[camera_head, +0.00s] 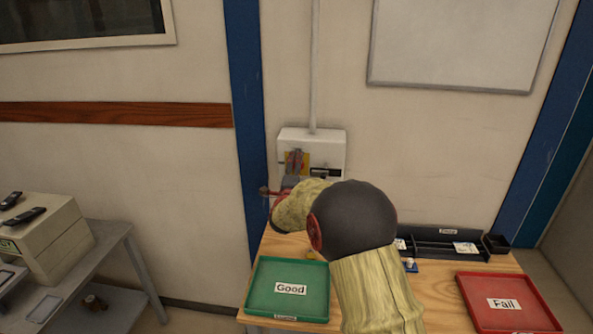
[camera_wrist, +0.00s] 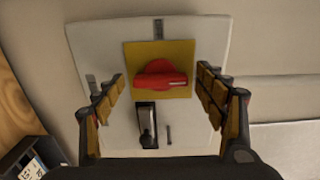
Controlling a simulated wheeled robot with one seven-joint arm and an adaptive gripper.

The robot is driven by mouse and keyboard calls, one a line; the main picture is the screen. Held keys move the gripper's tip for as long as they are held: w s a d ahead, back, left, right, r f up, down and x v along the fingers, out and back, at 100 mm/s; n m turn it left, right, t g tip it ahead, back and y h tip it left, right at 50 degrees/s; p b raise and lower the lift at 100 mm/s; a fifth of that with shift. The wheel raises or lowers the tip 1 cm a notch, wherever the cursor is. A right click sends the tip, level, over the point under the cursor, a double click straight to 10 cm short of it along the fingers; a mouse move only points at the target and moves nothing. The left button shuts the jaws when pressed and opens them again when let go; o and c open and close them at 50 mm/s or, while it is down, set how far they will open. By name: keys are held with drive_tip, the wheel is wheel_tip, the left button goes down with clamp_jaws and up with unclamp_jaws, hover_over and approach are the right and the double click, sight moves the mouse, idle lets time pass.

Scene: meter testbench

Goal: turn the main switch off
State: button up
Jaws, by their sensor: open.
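The main switch is a red rotary handle (camera_wrist: 160,75) on a yellow plate (camera_wrist: 175,50), mounted on a white wall box (camera_head: 325,145). In the wrist view the handle's long side lies roughly across the picture. My gripper (camera_wrist: 168,98) is open, with one padded finger on each side of the handle and visible gaps between. I cannot tell how far the fingertips are from the box face. In the head view the handle and yellow plate show partly at the box (camera_head: 297,160), and my arm hides the box's lower part.
A black latch-like part (camera_wrist: 146,125) sits on the box below the handle. A wooden table below holds a green "Good" tray (camera_head: 264,303), a red "Fail" tray (camera_head: 482,311) and a black organizer (camera_head: 450,237). A blue post (camera_head: 247,90) stands left of the box.

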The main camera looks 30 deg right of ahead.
drive_tip(key=shift+c, duration=0.4)
drive_tip(key=c, duration=1.1)
drive_tip(key=shift+n+p, duration=1.2)
drive_tip(key=shift+n, duration=7.8)
drive_tip(key=o, duration=1.2)
